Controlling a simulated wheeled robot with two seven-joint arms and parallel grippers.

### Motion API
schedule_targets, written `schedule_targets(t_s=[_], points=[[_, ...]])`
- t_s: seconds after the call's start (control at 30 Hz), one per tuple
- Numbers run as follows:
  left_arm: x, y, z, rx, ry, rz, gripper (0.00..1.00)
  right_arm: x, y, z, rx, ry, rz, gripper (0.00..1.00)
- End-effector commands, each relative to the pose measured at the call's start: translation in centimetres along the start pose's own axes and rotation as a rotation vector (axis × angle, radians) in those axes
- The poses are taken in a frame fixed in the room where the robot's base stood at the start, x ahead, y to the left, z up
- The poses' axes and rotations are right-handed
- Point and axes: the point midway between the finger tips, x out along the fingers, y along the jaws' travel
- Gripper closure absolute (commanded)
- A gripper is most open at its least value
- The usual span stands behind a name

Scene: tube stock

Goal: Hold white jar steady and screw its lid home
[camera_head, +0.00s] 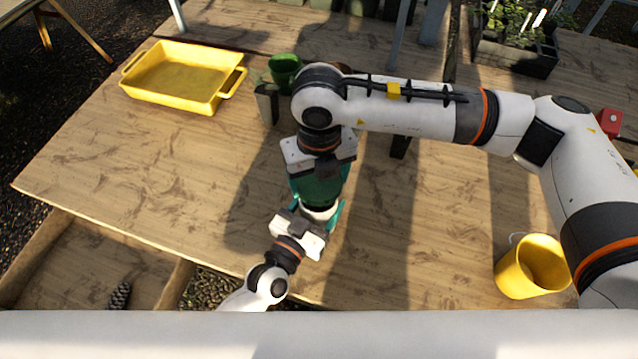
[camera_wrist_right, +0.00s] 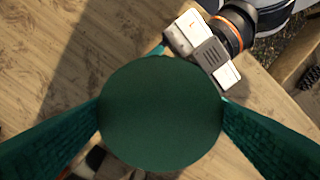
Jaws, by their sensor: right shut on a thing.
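The white jar (camera_head: 319,212) shows as a pale band low between the two grippers in the head view, mostly covered. A dark green round lid (camera_wrist_right: 160,130) fills the middle of the right wrist view; it also shows in the head view (camera_head: 320,187) above the jar. My right gripper (camera_head: 318,192) points down, with its teal fingers shut on opposite sides of the lid. My left gripper (camera_head: 318,216) reaches in from the near side, its teal fingers around the jar's sides. The lid hides the jar in the wrist view, so I cannot tell how its thread sits.
A yellow tray (camera_head: 183,98) lies at the back left. A green pot (camera_head: 284,68) and a grey container (camera_head: 266,103) stand close behind my right gripper. A yellow bucket (camera_head: 520,268) is at the right. The table's front edge is near my left arm.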

Motion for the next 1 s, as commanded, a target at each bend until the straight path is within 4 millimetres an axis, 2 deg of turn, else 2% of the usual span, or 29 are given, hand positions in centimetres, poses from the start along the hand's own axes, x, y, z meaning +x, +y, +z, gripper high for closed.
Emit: schedule_targets(t_s=[0.1,0.2,0.7,1.0], points=[[0.0,0.0,0.0,0.0,0.001,0.0,0.74,1.9,0.0,0.0,0.002,-0.004,0.0,0.44],[0.0,0.0,0.0,0.0,0.001,0.0,0.74,2.5,0.0,0.0,0.001,0.0,0.001,0.44],[0.0,0.0,0.0,0.0,0.001,0.0,0.74,2.6,0.0,0.0,0.001,0.0,0.001,0.44],[0.0,0.0,0.0,0.0,0.001,0.0,0.74,4.2,0.0,0.0,0.0,-0.001,0.0,0.44]])
